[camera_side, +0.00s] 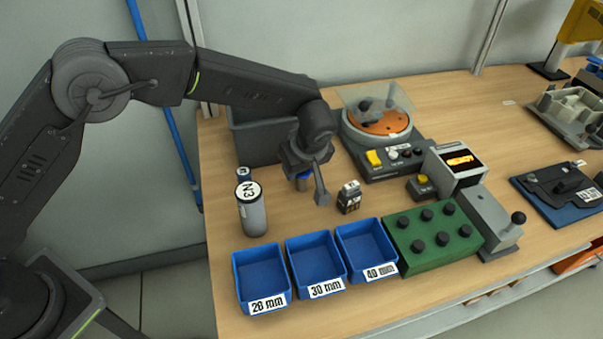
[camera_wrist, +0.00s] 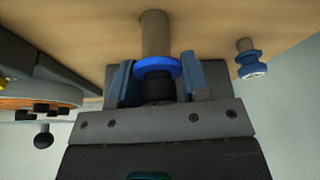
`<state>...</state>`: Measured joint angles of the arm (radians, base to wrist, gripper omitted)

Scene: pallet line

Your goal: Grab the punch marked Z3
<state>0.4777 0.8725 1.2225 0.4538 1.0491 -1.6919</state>
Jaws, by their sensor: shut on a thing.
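My gripper (camera_side: 303,172) is shut on a punch (camera_wrist: 155,36) with a grey shaft and a bright blue collar. In the wrist view the two blue-grey fingers of my gripper (camera_wrist: 157,82) stand on either side of its dark upper part, just at the collar. The shaft points towards the wooden table; I cannot tell whether its end touches it. The marking on the held punch is hidden. A second punch (camera_wrist: 250,64) with a blue collar and a pale labelled top stands apart to the right; its marking is too small to read. It also shows in the side view (camera_side: 243,173).
A grey cylinder marked N3 (camera_side: 252,215) stands left of my gripper. Blue bins (camera_side: 268,303) marked 20 mm, 30 mm and 40 mm line the front, beside a green block (camera_side: 432,264) with black knobs. A dark bin (camera_side: 250,145) and a turntable machine (camera_side: 376,162) stand behind.

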